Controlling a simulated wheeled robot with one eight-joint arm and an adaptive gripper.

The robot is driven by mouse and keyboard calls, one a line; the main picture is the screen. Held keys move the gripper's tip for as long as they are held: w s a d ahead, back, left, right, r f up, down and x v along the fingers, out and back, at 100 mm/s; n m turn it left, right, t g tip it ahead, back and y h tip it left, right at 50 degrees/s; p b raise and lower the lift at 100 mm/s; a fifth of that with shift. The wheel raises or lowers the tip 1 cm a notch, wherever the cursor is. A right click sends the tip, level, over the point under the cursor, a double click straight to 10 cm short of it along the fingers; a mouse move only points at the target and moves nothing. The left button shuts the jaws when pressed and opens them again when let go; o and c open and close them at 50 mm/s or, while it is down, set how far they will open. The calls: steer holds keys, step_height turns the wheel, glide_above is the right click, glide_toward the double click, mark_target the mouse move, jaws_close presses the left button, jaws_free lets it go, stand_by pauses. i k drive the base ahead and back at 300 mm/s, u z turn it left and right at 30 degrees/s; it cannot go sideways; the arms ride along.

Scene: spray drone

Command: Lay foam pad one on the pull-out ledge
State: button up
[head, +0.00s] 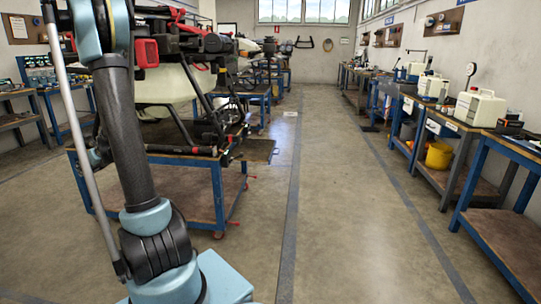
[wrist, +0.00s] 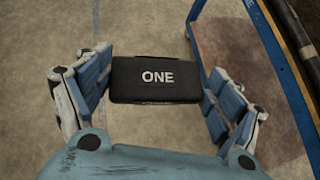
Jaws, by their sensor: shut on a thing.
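Foam pad one (wrist: 155,78) is a black block with "ONE" in white on its face. It sits between the two blue-padded fingers of my gripper (wrist: 156,92) in the wrist view, held above the floor beside a blue-framed table. The pad and my gripper do not show in the head view. A flat brown panel (head: 260,151) juts from the right side of the drone's table in the head view and looks like the pull-out ledge. It looks bare; part of it is hidden behind the drone's frame.
The spray drone (head: 165,85) stands on a blue-framed table (head: 217,190) with a lower shelf. Red-tipped parts stick out at the table's side. Workbenches (head: 470,130) line the right wall. The floor aisle (head: 330,200) between is clear.

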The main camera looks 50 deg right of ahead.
mark_target(252, 148)
steer(key=z, duration=0.3)
steer(key=k, duration=0.75)
steer(key=z, duration=0.4)
steer(key=i, duration=0.7)
steer(key=z, duration=0.05)
